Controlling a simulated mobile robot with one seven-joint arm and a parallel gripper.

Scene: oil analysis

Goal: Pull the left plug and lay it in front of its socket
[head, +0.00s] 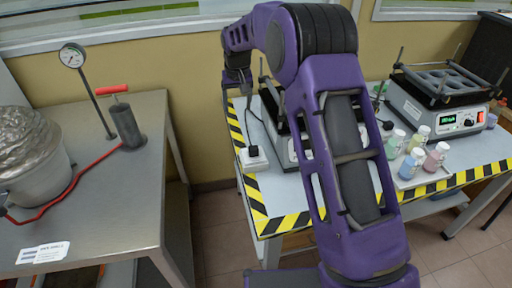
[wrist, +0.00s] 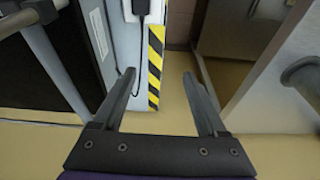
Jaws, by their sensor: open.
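The left plug (head: 253,151) is black and sits in a white socket block (head: 256,162) at the left edge of the striped table. Its cord runs up and back. In the wrist view, a black plug body (wrist: 140,7) with a cord shows at the top edge, partly cut off, by a white block (wrist: 154,14). My gripper (head: 237,98) is above and behind the left socket, apart from the plug. In the wrist view my gripper (wrist: 158,75) has its fingers spread with nothing between them.
The striped table (head: 278,222) holds two instruments, the right one a shaker (head: 440,98), and a tray of bottles (head: 418,178). My arm hides part of the left instrument (head: 283,135). A steel table (head: 100,208) with a pot (head: 30,165) and pump (head: 127,125) stands left, across a floor gap.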

